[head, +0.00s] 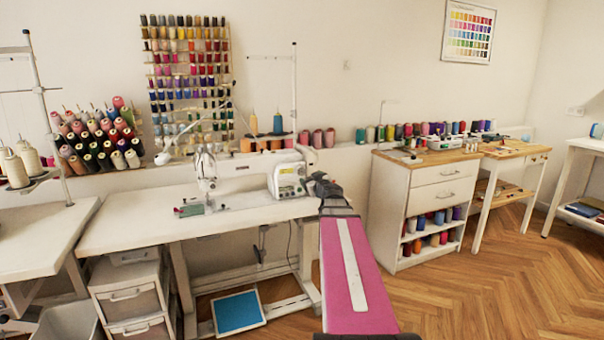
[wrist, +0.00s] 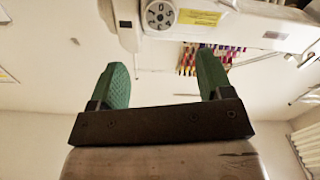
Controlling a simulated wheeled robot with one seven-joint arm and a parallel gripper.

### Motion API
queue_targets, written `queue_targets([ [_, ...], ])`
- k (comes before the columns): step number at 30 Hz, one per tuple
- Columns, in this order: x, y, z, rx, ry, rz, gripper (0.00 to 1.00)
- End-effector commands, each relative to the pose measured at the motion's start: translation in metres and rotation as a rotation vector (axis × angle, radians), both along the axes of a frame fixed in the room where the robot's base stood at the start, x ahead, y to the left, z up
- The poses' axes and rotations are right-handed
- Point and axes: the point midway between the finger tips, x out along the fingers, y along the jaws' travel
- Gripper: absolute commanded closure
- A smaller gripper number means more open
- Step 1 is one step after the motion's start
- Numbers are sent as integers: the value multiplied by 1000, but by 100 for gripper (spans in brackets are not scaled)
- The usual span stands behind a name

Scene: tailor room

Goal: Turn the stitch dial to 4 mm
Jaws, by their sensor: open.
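The white sewing machine (head: 245,175) stands on the white sewing table in the head view. The stitch dial (wrist: 160,14) is a round grey-white knob with dark markings on the machine body, at the top of the wrist view. Its setting is too small and partly cut to read surely. My gripper (wrist: 162,70) has two green pads spread apart, with nothing between them. The dial appears above the gap between the pads, apart from them. In the head view my gripper (head: 322,185) is close to the machine's right end, and the dial cannot be made out there.
The sewing table (head: 125,222) carries the machine, with drawers (head: 130,295) under its left side. A thread rack (head: 188,80) hangs behind it. A white cabinet (head: 420,195) with spools stands to the right. Open wooden floor (head: 480,290) lies at the front right.

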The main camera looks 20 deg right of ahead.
Motion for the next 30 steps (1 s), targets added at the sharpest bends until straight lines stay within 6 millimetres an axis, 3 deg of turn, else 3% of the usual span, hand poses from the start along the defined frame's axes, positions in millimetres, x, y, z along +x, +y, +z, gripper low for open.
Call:
queue_targets([
  [18,95,4,-1,1,2,3,27],
  [29,102,5,-1,1,2,3,27],
  [30,102,5,-1,1,2,3,34],
])
